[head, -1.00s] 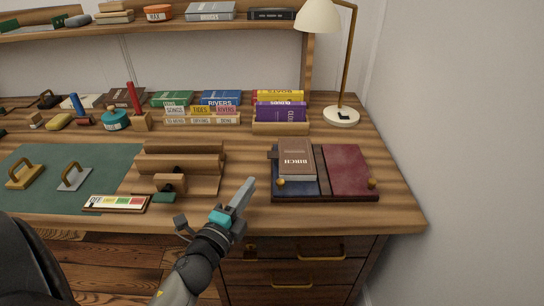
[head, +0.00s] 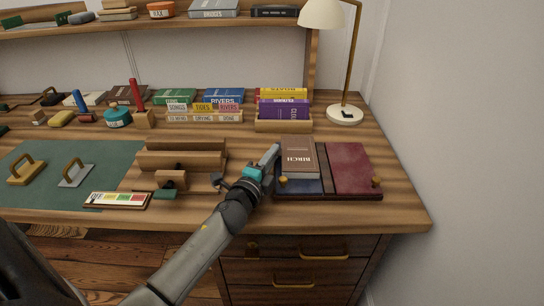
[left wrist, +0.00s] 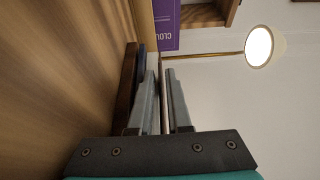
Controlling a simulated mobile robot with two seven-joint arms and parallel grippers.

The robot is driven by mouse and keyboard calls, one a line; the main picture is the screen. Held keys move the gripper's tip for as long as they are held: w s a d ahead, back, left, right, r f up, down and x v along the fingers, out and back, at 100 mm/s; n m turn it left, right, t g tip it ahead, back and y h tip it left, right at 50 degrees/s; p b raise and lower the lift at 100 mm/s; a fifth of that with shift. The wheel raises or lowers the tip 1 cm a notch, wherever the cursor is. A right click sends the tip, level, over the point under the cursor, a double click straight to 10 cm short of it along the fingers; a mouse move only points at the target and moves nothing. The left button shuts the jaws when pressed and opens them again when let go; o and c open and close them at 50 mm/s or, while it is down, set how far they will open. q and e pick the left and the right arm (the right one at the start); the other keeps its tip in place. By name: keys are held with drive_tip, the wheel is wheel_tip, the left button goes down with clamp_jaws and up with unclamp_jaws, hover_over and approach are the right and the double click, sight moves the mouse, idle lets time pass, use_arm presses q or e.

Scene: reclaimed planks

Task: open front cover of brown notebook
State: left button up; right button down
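The brown notebook (head: 299,158), marked BIRCH, lies closed on the blue left half of a dark tray (head: 330,196). My left gripper (head: 274,156) is at the notebook's left edge in the head view, tilted up to the right. In the left wrist view, its two fingers (left wrist: 162,85) stand a narrow gap apart, with a thin brownish strip between them that looks like the notebook's edge. I cannot tell whether the fingers touch it. The blue surface (left wrist: 141,62) shows beside the left finger. My right gripper is out of view.
The tray's red right half (head: 353,166) is bare, with brass knobs at the front corners. A book rack (head: 283,126) stands behind, a lamp (head: 345,114) at back right. A wooden stand (head: 182,155) is to the left. Bare desk lies right of the tray.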

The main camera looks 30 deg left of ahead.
use_arm(q)
clamp_jaws()
idle(1.5)
